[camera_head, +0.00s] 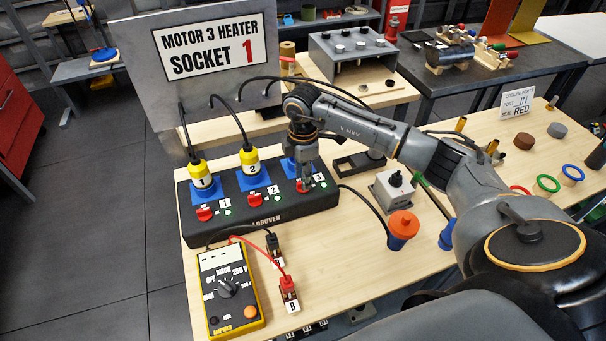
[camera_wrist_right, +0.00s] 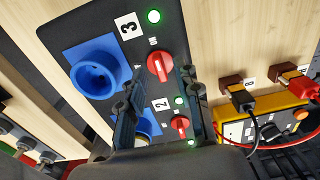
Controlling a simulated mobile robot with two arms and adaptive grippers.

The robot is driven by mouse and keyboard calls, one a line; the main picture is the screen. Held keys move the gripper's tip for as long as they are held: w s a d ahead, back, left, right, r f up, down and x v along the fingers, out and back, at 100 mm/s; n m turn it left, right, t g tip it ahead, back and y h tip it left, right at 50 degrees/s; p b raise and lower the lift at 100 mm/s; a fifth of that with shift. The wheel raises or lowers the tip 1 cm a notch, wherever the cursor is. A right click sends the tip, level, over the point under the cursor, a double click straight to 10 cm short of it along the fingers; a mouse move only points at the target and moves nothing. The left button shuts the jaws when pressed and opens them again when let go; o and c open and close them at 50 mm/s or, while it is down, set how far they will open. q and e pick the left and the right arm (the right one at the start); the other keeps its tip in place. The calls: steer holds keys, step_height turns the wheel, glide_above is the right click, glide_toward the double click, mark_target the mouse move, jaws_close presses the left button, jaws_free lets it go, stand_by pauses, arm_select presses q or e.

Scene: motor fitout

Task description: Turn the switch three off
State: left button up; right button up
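The black socket box (camera_head: 262,208) lies on the wooden bench with three blue sockets and three red switches. Switch three (camera_wrist_right: 160,67) is a red knob by the number 3 label (camera_wrist_right: 128,26); its handle lies roughly toward an "ON" mark. The green light (camera_wrist_right: 153,16) beside the 3 is lit. My right gripper (camera_head: 304,184) is over the switch three end of the box and partly hides it. In the right wrist view its two fingers are apart, one on each side of the knob; contact cannot be told. My left gripper is not in view.
Yellow plugs (camera_head: 202,175) fill sockets one and two; socket three (camera_wrist_right: 99,75) is empty. A grey switch box (camera_head: 394,188) and an orange-topped blue plug (camera_head: 402,227) are to the right.

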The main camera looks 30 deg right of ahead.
steer(key=shift+f, duration=0.7)
jaws_close()
